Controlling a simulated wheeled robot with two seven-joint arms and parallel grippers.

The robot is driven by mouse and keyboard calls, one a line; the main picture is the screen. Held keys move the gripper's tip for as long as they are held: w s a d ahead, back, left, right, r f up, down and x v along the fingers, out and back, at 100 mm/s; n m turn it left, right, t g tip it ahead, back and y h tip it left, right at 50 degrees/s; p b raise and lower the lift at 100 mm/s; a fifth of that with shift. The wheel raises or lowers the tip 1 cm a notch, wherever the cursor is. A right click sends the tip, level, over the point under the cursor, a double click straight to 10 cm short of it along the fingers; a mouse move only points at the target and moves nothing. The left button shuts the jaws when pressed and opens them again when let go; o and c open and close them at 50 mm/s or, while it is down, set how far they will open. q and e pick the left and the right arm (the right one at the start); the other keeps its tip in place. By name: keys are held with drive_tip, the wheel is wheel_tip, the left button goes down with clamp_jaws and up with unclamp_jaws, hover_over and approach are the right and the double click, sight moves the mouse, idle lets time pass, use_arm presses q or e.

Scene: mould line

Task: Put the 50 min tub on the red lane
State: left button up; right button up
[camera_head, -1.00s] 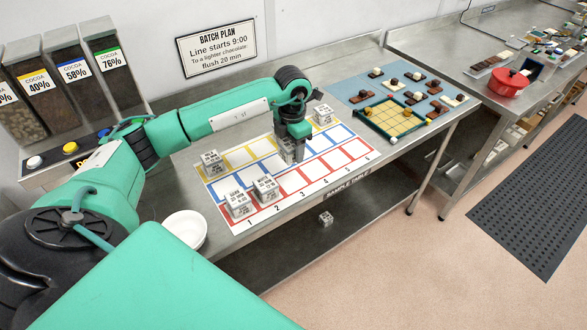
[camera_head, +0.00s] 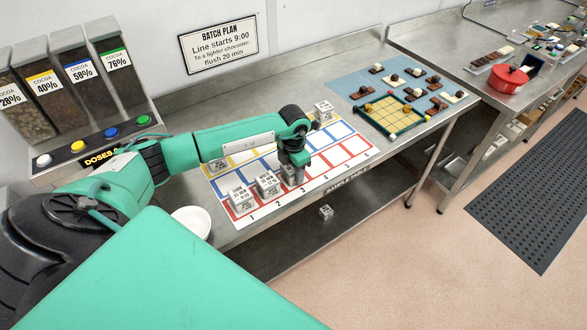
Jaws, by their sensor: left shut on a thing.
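My left gripper (camera_head: 293,160) points down and is shut on a grey-white tub (camera_head: 289,176), partly hidden by the fingers. The tub is at the third space of the red lane (camera_head: 323,164), the front row of the white sheet. I cannot tell whether it touches the sheet, and its label is too small to read. Two labelled tubs stand in the red lane, one at space 1 (camera_head: 241,198) and one at space 2 (camera_head: 267,184), just left of the held tub. My right gripper is not in view.
Another tub (camera_head: 324,109) stands near the sheet's far right end, and one (camera_head: 218,164) at its left end, partly behind my arm. A white bowl (camera_head: 190,223) is at the front left. The red lane's right-hand spaces are clear. A game board (camera_head: 390,111) lies beyond.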

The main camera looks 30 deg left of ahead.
use_arm(q)
drive_tip(key=shift+f, duration=0.2)
drive_tip(key=o, duration=1)
drive_tip(key=shift+r, duration=0.1)
drive_tip(key=shift+r, duration=0.4)
wheel_tip(320, 180, up, 11)
drive_tip(key=b, duration=0.4)
drive_tip(key=shift+f, duration=0.15)
drive_tip(key=shift+r+b, duration=0.3)
drive_tip(key=shift+r, duration=0.1)
